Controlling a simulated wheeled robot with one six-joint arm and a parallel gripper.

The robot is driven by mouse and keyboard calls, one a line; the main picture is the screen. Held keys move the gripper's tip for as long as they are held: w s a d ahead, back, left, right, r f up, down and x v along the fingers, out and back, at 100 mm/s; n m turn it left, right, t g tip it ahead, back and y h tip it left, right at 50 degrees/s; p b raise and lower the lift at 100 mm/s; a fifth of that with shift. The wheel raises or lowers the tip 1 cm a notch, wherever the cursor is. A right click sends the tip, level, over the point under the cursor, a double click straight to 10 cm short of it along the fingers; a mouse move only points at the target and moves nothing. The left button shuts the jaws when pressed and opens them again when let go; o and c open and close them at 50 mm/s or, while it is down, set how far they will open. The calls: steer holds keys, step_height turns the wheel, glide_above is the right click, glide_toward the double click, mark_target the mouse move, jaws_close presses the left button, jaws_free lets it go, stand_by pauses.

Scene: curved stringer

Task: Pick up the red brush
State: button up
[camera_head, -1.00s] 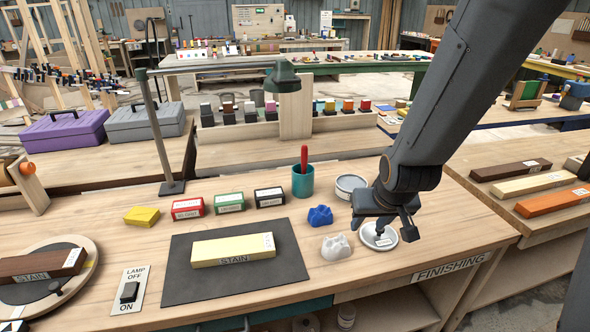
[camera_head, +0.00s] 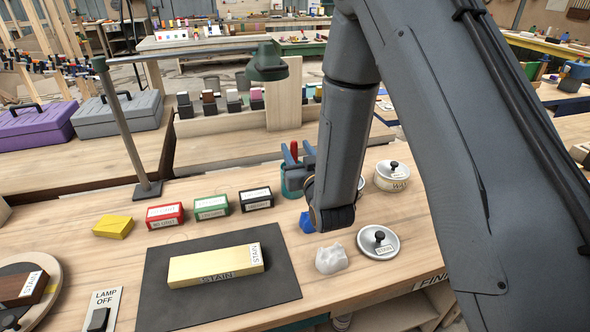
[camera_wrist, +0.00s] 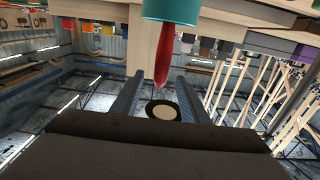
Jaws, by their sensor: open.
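The red brush stands upright in a teal cup (camera_head: 285,187), with its red handle (camera_head: 294,150) sticking up. In the wrist view the cup (camera_wrist: 180,10) is at the top edge and the brush handle (camera_wrist: 165,52) points toward my gripper. My gripper (camera_head: 298,155) is over the cup, its blue fingers on either side of the handle in the head view. In the wrist view my gripper (camera_wrist: 160,92) is open, with the handle's tip near the gap between the fingers. I cannot tell how deep it is. The bristles are hidden in the cup.
A blue lump (camera_head: 305,222) and a white lump (camera_head: 331,260) lie in front of the cup. A black block (camera_head: 256,200) is left of the cup. The green lamp (camera_head: 266,64) hangs behind.

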steer(key=p+x, duration=0.2)
steer(key=x, duration=0.4)
steer(key=shift+w+p, duration=0.35)
steer(key=shift+a, duration=0.1)
jaws_close()
